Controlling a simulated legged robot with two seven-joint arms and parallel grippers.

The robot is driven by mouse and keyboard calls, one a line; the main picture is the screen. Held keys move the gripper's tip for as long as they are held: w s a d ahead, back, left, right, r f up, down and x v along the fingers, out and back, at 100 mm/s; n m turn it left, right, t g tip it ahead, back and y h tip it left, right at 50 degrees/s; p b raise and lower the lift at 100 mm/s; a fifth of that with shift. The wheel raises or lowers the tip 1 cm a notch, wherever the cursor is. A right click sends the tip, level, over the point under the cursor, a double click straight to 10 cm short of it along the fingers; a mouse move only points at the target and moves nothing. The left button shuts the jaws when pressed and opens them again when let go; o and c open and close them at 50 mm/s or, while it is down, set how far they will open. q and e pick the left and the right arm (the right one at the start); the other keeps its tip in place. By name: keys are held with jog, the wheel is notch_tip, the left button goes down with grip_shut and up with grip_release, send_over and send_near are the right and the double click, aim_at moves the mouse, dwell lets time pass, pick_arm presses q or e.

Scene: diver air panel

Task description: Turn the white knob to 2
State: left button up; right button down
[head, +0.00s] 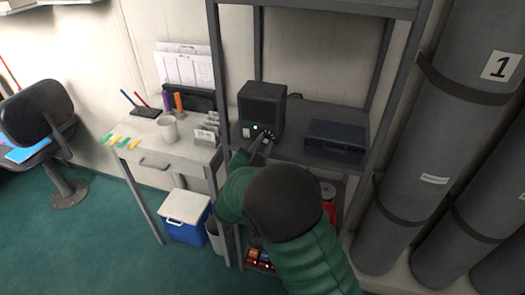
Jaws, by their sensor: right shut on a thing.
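A black box-shaped unit (262,105) stands on the rack shelf, with a small green light (254,127) and a pale plate (246,132) low on its front. My right gripper (267,138) is at the lower right of this front face, shut at the place where small pale dial marks show. The white knob itself is mostly hidden by the fingers, and I cannot read its setting. My right arm comes up from the bottom and covers part of the shelf below. My left gripper is not in view.
A second dark box (335,141) sits to the right on the same shelf (310,113). Rack posts stand at both sides. A desk (150,150) with a white mug (168,128) is at left, and large grey cylinders (430,130) at right.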

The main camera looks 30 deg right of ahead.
jog(key=m+b, duration=0.7)
jog(key=b, duration=0.1)
jog(key=shift+d+r+m, duration=0.1)
jog(key=shift+r+m, duration=0.05)
jog(key=shift+m, duration=0.25)
jog(key=shift+r+m+b, duration=0.2)
jog(key=shift+m+b, duration=0.9)
jog(key=c, duration=1.6)
grip_release()
jog(key=shift+y, duration=0.3)
jog(key=o, duration=0.4)
jog(key=shift+w+f, duration=0.15)
jog(key=shift+c, duration=0.2)
jog(key=shift+f, duration=0.1)
jog(key=shift+f, duration=0.1)
jog(key=shift+f, duration=0.1)
